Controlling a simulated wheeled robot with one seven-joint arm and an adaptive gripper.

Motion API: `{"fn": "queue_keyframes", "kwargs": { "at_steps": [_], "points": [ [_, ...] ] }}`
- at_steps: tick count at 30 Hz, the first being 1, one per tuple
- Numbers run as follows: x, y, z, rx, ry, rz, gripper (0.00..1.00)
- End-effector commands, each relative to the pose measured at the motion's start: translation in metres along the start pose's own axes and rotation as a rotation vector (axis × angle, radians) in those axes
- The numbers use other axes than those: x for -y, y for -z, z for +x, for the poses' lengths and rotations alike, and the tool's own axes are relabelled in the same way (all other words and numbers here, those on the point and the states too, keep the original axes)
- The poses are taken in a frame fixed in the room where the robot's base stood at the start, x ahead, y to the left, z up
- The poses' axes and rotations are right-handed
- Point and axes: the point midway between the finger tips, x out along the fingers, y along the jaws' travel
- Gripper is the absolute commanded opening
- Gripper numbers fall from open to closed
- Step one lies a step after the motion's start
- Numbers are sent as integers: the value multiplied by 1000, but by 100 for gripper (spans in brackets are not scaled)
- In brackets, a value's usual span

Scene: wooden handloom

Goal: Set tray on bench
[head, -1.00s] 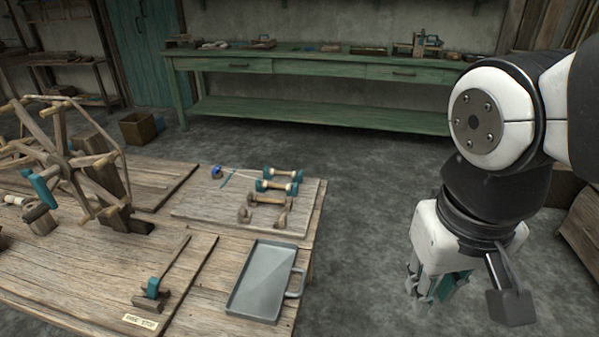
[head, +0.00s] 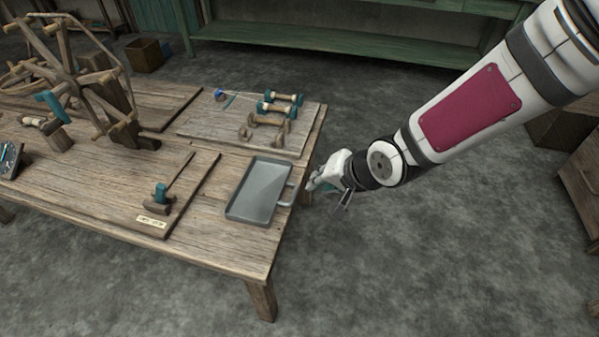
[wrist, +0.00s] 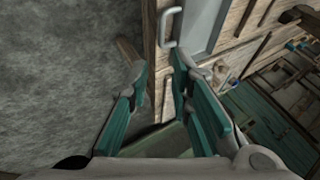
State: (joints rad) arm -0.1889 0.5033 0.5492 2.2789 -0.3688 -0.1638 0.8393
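The grey metal tray (head: 262,190) lies flat near the right edge of the wooden bench (head: 225,255). Its looped handle (head: 290,190) faces right. My gripper (head: 318,184) is beside the bench edge, just right of the handle, and looks apart from it. In the wrist view, my gripper (wrist: 155,85) has its two teal-padded fingers spread with nothing between them. The tray handle (wrist: 168,28) shows there beyond the fingertips, and part of the tray (wrist: 203,22) shows at the top.
Teal and wooden spools (head: 280,103) lie on a board behind the tray. A small wooden stand with a teal part (head: 160,198) is to its left. A spoked wooden wheel (head: 85,75) stands at far left. A green bench (head: 330,35) is at the back.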

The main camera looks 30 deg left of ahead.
Motion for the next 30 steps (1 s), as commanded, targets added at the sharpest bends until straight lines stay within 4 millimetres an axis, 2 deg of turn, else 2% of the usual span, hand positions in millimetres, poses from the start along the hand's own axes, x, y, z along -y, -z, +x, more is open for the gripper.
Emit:
{"fn": "queue_keyframes", "kwargs": {
  "at_steps": [5,15,25,30],
  "points": [
    [10,-5,17,6,38,14,20],
    [11,-6,78,5,35,13,20],
    [11,-7,102,5,34,12,20],
    [9,-13,126,5,34,10,20]
  ]
}}
